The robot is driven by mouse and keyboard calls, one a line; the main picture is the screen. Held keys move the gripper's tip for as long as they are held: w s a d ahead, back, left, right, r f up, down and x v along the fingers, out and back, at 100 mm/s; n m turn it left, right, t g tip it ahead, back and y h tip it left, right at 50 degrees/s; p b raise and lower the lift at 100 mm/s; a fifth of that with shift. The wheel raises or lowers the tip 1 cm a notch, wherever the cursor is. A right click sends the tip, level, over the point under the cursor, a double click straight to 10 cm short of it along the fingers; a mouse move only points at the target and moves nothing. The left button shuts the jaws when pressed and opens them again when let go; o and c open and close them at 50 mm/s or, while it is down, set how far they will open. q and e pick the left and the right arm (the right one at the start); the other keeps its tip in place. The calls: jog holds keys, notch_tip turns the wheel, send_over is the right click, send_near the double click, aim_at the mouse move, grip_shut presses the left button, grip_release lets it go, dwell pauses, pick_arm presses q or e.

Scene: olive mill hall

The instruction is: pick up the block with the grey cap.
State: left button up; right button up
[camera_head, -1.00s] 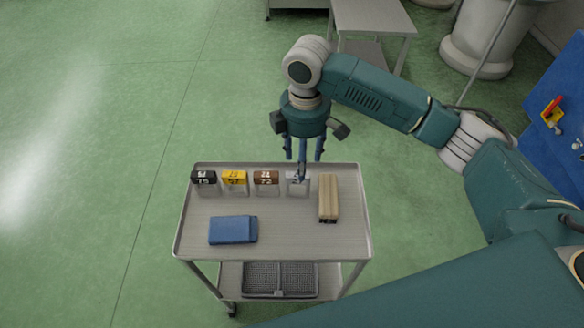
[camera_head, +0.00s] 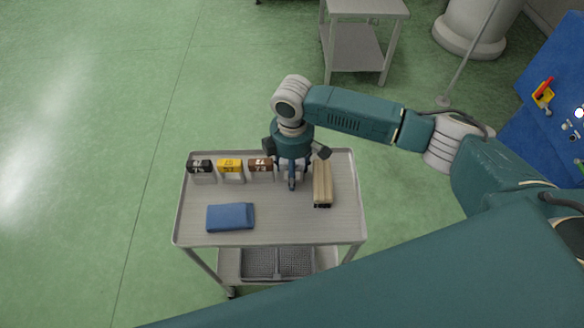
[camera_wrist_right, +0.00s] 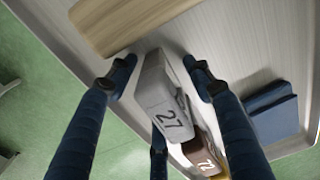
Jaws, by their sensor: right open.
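The block with the grey cap (camera_wrist_right: 160,92) stands on the cart top, its cap marked 27 in the right wrist view. In the head view it is mostly hidden behind my right gripper (camera_head: 291,180). In the wrist view my right gripper (camera_wrist_right: 160,68) is open, with fingers on both sides of the block and another finger near its numbered side. The fingertips are down around the cap; I cannot tell whether any finger touches it. My left gripper is not in view.
The brown-capped block (camera_head: 260,166) stands close left of the gripper, then the yellow-capped (camera_head: 231,167) and black-capped (camera_head: 201,167) blocks. A wooden piece (camera_head: 322,184) lies close on the right. A blue folded cloth-like item (camera_head: 230,217) lies in front. The cart's (camera_head: 300,228) front right is clear.

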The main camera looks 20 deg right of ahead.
jog(key=c, duration=1.2)
grip_shut()
jog(key=shift+r, duration=0.1)
